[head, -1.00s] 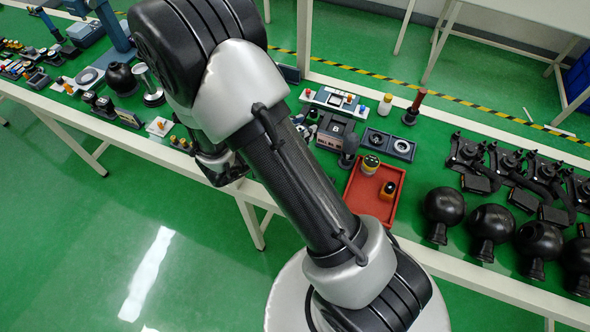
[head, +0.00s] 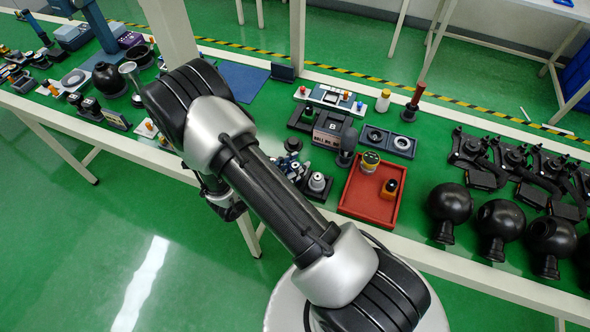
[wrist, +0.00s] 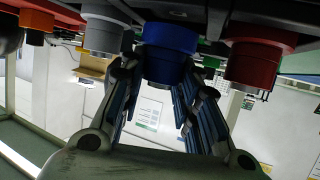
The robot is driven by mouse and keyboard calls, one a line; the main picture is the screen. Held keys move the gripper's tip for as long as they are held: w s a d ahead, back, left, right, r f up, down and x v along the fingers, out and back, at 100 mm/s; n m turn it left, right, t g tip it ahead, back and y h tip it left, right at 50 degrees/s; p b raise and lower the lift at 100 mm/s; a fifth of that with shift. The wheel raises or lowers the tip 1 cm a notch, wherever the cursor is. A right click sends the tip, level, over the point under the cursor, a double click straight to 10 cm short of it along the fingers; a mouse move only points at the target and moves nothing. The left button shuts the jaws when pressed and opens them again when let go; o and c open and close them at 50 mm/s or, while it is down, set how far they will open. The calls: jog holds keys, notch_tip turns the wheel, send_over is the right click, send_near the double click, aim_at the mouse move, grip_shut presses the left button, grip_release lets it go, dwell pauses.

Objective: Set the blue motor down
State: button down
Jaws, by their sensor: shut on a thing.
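The blue motor (wrist: 170,42) is between the fingers of my gripper (wrist: 160,100) in the wrist view, which looks upside down. My gripper is shut on it. Its base end is close to a dark surface along the picture's top; I cannot tell whether they touch. A grey motor (wrist: 103,36) is to its left and a red motor (wrist: 258,62) to its right. In the head view my gripper's fingers (head: 291,166) show past my forearm, beside the grey motor on a black base (head: 318,183). The blue motor cannot be made out there.
A red tray (head: 366,209) with a few parts lies right of the gripper. A grey-black box (head: 330,130) and a two-ring block (head: 389,142) stand behind. Several black gimbal balls (head: 450,205) stand at the right on the bench. My forearm hides part of the bench.

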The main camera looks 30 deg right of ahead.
jog(key=shift+f, duration=0.65)
jog(key=shift+f, duration=0.1)
jog(key=c, duration=1.5)
grip_release()
jog(key=shift+a+r, duration=0.2)
jog(key=shift+r, duration=0.05)
jog(key=p+v, duration=0.3)
jog(key=v, duration=0.8)
jog(key=shift+s+a+r, duration=0.1)
jog(key=shift+a, duration=0.15)
